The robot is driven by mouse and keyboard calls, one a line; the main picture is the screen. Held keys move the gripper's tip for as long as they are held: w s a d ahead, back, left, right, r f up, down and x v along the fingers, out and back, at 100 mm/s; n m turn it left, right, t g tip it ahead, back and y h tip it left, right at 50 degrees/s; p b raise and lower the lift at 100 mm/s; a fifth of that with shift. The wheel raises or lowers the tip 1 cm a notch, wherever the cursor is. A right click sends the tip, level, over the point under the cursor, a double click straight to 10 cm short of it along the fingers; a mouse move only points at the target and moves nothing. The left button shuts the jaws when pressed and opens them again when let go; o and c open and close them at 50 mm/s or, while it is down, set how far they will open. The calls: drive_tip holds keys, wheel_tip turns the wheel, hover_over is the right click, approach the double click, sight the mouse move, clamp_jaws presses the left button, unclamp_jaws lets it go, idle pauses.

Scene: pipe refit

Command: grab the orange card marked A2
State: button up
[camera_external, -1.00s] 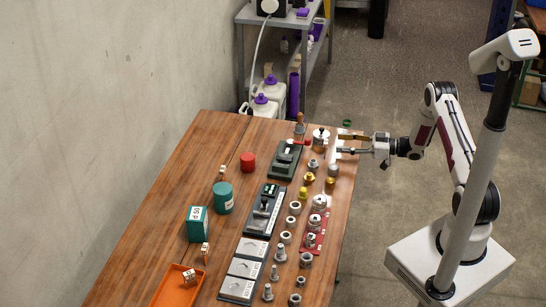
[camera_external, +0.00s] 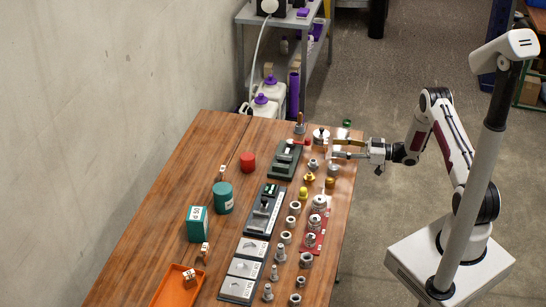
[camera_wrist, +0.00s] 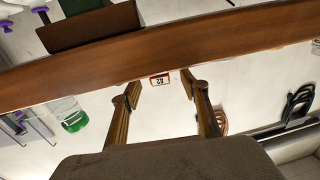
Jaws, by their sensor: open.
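A small card with a white label that reads A2 upside down (camera_wrist: 160,80) shows in the wrist view at the table's edge, with a reddish-orange border. My gripper (camera_wrist: 161,87) is open, with one finger on either side of the card in that view. I cannot tell how far the fingertips are from it, and nothing is visibly gripped. In the external view my gripper (camera_external: 334,148) is at the table's far right edge, pointing left. I cannot pick out the card clearly there.
The wooden table (camera_external: 165,190) holds metal fittings (camera_external: 319,201) near the right edge. A dark green fixture (camera_external: 285,160) stands left of my gripper. The left side has bare room.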

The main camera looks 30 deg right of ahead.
sight(326, 145)
drive_tip(key=shift+w+a, duration=0.1)
drive_tip(key=shift+a, duration=0.05)
drive_tip(key=shift+r+x, duration=0.15)
drive_tip(key=shift+x, duration=1.1)
drive_tip(key=shift+r+x, duration=0.15)
drive_tip(key=shift+x, duration=1.15)
drive_tip(key=shift+w, duration=0.1)
drive_tip(key=c, duration=0.8)
